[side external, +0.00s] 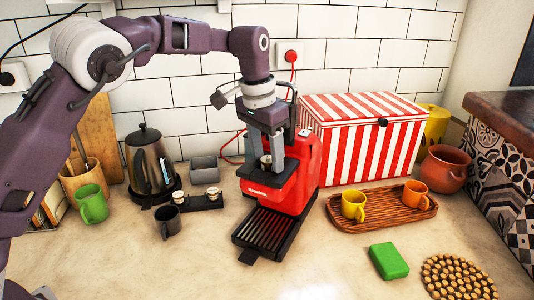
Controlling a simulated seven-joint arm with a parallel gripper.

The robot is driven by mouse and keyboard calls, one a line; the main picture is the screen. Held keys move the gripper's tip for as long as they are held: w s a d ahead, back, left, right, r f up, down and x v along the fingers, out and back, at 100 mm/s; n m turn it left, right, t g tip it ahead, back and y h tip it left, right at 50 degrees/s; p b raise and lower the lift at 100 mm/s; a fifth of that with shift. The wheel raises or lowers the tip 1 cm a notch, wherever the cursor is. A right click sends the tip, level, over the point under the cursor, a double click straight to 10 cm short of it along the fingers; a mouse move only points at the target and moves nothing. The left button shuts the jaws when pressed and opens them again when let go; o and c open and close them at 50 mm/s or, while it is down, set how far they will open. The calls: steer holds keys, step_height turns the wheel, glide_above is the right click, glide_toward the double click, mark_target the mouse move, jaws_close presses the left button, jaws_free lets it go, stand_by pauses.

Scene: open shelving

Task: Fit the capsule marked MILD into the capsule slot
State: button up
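The red coffee machine (303,182) stands mid-counter, with a black drip grille (270,232) reaching toward the front. My gripper (267,164) points down over the machine's top front. A small pale and dark capsule shows between its fingertips, and the fingers look closed on it. I cannot read its marking. The capsule slot is hidden behind the gripper and the machine's black head, so I cannot tell whether the capsule touches it. Two more capsules, a left one (178,196) and a right one (212,192), sit on a black holder (200,203) left of the machine; their labels are too small to read.
A red-and-white striped box (365,145) stands close behind the machine on the right. A kettle (148,168), grey box (204,169) and dark mug (168,221) are left. A wooden tray (385,217) with two mugs and a green sponge (389,261) are right. The front counter is clear.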

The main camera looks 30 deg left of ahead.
steer(key=s+a+r+n, duration=0.1)
steer(key=s+a+r, duration=0.15)
steer(key=r, duration=0.55)
steer(key=s+a+r+n, duration=0.1)
steer(key=s+a+r, duration=0.15)
steer(key=r, duration=0.65)
steer(key=s+a+n+t+h, duration=0.1)
steer(key=s+a+t, duration=0.1)
steer(key=s, duration=1)
steer(key=s+f+t, duration=0.1)
steer(key=s+f, duration=0.5)
steer(key=s, duration=0.3)
steer(key=s+a+f+y, duration=0.1)
steer(key=s+f, duration=0.5)
steer(key=s, duration=0.3)
steer(key=shift+s+f+t, duration=0.25)
steer(key=shift+t, duration=0.15)
